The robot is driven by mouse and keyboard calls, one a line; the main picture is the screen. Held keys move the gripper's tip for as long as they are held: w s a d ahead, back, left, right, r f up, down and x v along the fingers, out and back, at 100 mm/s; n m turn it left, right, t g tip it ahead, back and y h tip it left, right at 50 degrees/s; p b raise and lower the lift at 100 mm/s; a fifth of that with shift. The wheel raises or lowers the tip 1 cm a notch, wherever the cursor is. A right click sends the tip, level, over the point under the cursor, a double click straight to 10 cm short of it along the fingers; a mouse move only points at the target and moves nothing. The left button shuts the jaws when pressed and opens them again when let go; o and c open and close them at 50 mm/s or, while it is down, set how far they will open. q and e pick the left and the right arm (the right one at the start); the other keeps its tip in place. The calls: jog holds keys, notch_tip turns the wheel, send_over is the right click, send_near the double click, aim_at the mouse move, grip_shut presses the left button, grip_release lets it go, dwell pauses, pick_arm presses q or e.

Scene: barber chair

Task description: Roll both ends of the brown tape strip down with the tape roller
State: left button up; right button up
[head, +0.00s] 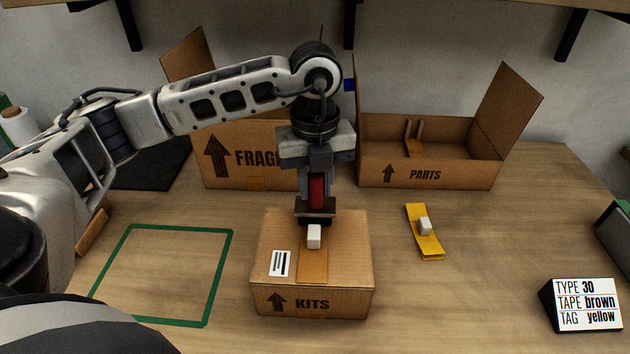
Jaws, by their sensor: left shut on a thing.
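The closed cardboard KITS box (262,279) stands on the table at the centre. The brown tape strip (312,266) runs along the middle of its top toward the front edge; its far part is hidden behind the tool. A small white block (314,236) sits on the strip. My left gripper (317,180) points down, shut on the red handle of the tape roller (317,193). The roller's dark head is over the far part of the box top; I cannot tell whether it touches the tape. My right gripper is out of view.
An open FRAGILE box (225,170) and an open PARTS box (455,173) stand behind. A yellow strip with a white block (432,246) lies at right. A sign (587,305) reads type 30, tape brown, tag yellow. The green outlined square (220,265) at left is empty.

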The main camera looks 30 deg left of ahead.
pick_arm(q)
jog(key=shift+r+p, duration=2.2)
jog(key=shift+r, duration=0.8)
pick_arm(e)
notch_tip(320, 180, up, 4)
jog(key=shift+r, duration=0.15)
pick_arm(q)
jog(key=shift+f+b, duration=0.5)
jog(key=shift+f, duration=0.05)
jog(key=shift+f+b, duration=0.7)
jog(key=shift+f, duration=0.2)
jog(key=shift+f+b, duration=0.9)
jog(key=shift+f, duration=0.2)
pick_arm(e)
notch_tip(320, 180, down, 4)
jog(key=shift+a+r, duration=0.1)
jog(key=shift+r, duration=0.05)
